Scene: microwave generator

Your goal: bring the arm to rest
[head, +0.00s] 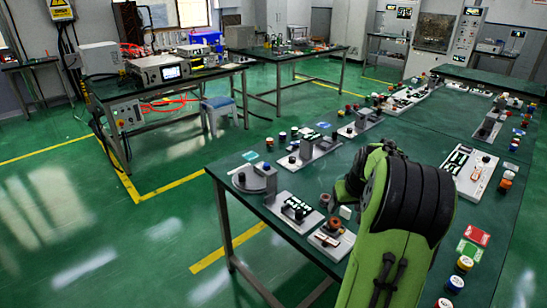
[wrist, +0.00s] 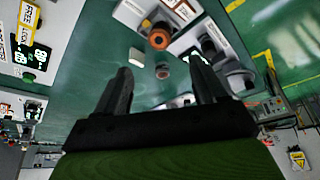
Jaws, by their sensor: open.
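My arm (head: 405,200), green with black joints, reaches over the near table in the head view. The arm itself hides my gripper there. In the wrist view my gripper (wrist: 160,88) shows its two dark fingers apart, with nothing between them. Below and beyond the fingers is the green tabletop (wrist: 105,60) with small parts on it. The fingers appear clear of these parts, but the exact height cannot be told.
The near table (head: 235,205) carries several white component boards, such as one with a round part (head: 255,178), and many small coloured spools (head: 465,263). The green floor (head: 60,220) at the left is clear.

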